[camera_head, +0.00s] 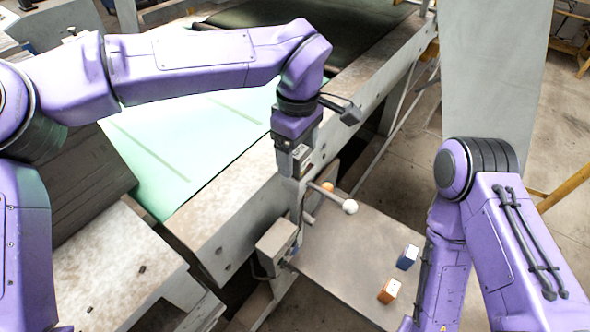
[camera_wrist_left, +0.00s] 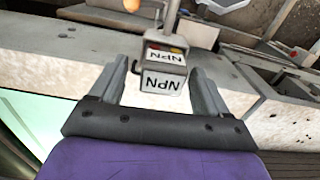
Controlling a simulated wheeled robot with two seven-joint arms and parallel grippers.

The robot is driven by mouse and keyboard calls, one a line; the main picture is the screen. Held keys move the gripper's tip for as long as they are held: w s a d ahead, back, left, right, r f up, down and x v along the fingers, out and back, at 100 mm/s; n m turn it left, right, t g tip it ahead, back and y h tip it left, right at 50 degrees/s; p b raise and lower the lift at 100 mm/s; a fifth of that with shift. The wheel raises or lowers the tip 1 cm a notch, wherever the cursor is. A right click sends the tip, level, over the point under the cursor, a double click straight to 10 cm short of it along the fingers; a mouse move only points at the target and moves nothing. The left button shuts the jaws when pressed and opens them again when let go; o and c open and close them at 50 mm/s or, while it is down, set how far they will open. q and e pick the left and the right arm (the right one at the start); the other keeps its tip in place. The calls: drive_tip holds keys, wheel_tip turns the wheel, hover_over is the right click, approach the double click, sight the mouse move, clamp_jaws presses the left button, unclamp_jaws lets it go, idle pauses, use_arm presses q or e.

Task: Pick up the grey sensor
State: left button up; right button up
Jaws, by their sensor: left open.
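The grey sensor (camera_wrist_left: 164,80) is a small box with white "NPN" labels on two faces, on top of a thin metal post in the left wrist view. My left gripper (camera_wrist_left: 160,78) is open, with one finger on each side of the sensor and a visible gap at both sides. In the head view my left gripper (camera_head: 299,158) points down over the post beside the conveyor; its fingers largely hide the sensor there. My right arm comes in at the right, but its gripper is out of frame.
A grey table (camera_head: 350,255) holds a blue box (camera_head: 407,257) and an orange box (camera_head: 389,290). A white ball (camera_head: 350,206) sits on a rod near the post. An orange rounded thing (camera_head: 327,187) is behind it. The conveyor's side rail (camera_head: 232,222) runs close by.

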use_arm(q)
drive_tip(key=shift+s+r, duration=0.15)
drive_tip(key=shift+s, duration=0.1)
drive_tip(key=c, duration=0.7)
drive_tip(key=shift+w+d, duration=0.1)
drive_tip(key=c, duration=0.5)
